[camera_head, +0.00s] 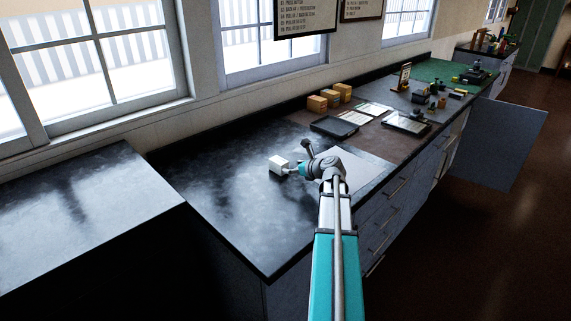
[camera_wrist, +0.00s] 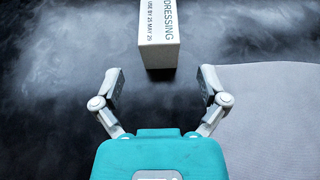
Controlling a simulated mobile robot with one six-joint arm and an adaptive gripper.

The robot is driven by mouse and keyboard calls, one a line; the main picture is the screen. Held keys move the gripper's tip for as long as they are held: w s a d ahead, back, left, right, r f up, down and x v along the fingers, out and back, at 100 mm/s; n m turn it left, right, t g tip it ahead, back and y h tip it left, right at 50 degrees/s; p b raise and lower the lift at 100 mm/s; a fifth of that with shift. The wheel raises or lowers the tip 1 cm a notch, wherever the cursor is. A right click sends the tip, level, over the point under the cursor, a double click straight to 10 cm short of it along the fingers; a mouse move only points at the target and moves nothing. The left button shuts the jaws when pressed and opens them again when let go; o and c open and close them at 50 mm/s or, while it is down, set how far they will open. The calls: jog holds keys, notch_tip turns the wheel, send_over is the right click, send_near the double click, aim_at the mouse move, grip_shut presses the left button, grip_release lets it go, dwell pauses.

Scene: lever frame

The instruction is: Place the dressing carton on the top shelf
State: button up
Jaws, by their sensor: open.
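The dressing carton (camera_wrist: 159,38) is a white box with "DRESSING" and a date printed on it. In the wrist view it lies at the top middle, just beyond my fingertips, and its far end is cut off by the frame. In the head view the carton (camera_head: 279,165) sits on the dark countertop. My gripper (camera_wrist: 160,86) is open and empty, its two fingers spread wider than the carton. In the head view my gripper (camera_head: 291,170) is close to the right side of the carton. I cannot make out a top shelf in either view.
A pale grey mat (camera_wrist: 275,105) lies to the right of my gripper. Further along the counter are a dark tray (camera_head: 334,127), several yellow-orange boxes (camera_head: 317,104) and another tray (camera_head: 407,123). The counter (camera_head: 215,185) left of the carton is clear. Windows line the wall behind.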

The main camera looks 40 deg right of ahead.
jog(key=shift+p+v, duration=0.75)
jog(key=shift+v, duration=1.85)
jog(key=shift+a, duration=0.1)
